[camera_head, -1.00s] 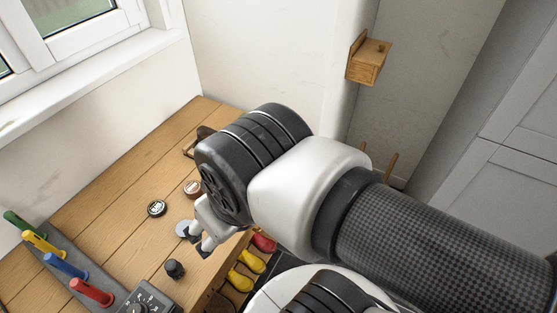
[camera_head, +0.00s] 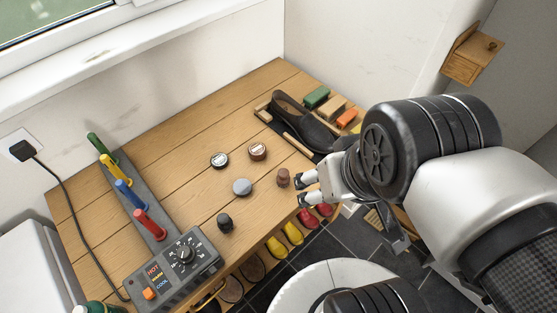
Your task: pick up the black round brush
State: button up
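The black round brush (camera_head: 225,222) appears to be the small dark knob-shaped piece standing on the wooden bench top (camera_head: 190,122), near its front edge. My gripper (camera_head: 302,189) is to the right of it, over the bench's front edge, with a gap between its two fingertips. It holds nothing. A similar brown round brush (camera_head: 283,178) stands just left of my fingertips; whether they touch cannot be told.
A control box (camera_head: 178,262) and a rack of coloured handles (camera_head: 135,200) stand left. A dark shoe (camera_head: 298,118) and coloured blocks are behind. Boots hang below the front edge.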

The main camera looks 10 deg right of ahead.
aim_at(225, 224)
jog(key=k+j, duration=0.15)
jog(key=j, duration=0.25)
jog(key=k+j+z, duration=0.1)
jog(key=j, duration=0.3)
jog(key=k+j, duration=0.15)
jog(key=j, duration=0.25)
